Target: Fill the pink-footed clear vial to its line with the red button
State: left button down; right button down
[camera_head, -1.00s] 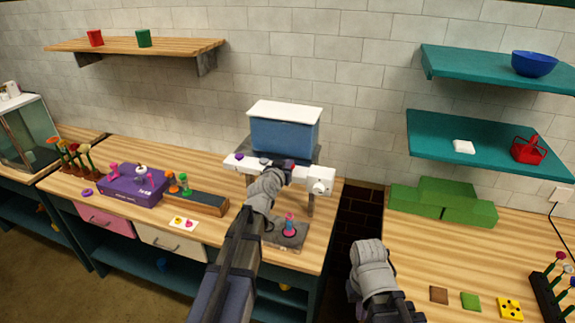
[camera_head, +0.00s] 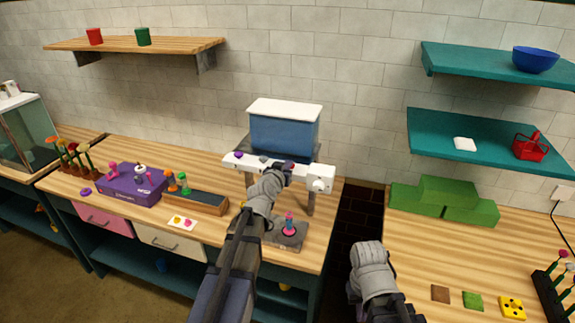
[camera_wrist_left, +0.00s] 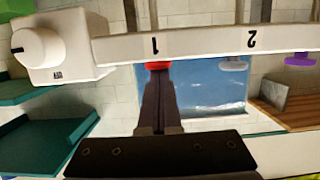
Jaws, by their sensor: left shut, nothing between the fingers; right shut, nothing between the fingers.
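The pink-footed clear vial (camera_head: 289,227) stands upright on a dark grey pad (camera_head: 297,240) below the dispenser. It is too small to read its line or level. My left gripper (camera_head: 288,166) is shut and empty at the front of the dispenser's white bar (camera_head: 318,178). In the left wrist view, its closed fingertips (camera_wrist_left: 157,76) are at the red button (camera_wrist_left: 157,66), under the mark 1, and appear to touch it. The fingers partly cover the button, so I cannot tell how far it is pressed. My right arm shows at bottom centre, but its gripper fingers are out of sight.
The dispenser has a blue tank (camera_head: 285,135) and a white knob (camera_head: 320,185). A purple button (camera_wrist_left: 300,59) is further along the bar. A purple box (camera_head: 133,187) and a dark tray (camera_head: 195,201) stand left. Green blocks (camera_head: 445,200) lie on the right counter.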

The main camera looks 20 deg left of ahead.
pick_arm(q)
jog(key=shift+s+r+p, duration=0.1)
jog(key=shift+r+p, duration=0.2)
jog(key=shift+p, duration=0.05)
notch_tip(320, 180, up, 4)
jog(key=p, duration=0.3)
jog(key=p+v, duration=0.2)
jog(key=v, duration=0.7)
jog(key=shift+s+f, duration=0.15)
jog(key=shift+s, duration=0.2)
jog(key=s+d+f+m+g+h+b, duration=0.2)
jog(key=s+d+f+g+b, duration=0.25)
jog(key=d+f, duration=0.5)
jog(key=s+d+f+m+g+h+b, duration=0.15)
jog(key=s+d+f+g+b, duration=0.45)
jog(key=f, duration=0.6)
jog(key=s+d+f+g+y+b, duration=0.1)
jog(key=s+f+g+y+b, duration=0.4)
jog(key=s+f, duration=0.6)
jog(key=s, duration=0.3)
jog(key=shift+s+d+f, duration=0.2)
jog(key=shift+s, duration=0.05)
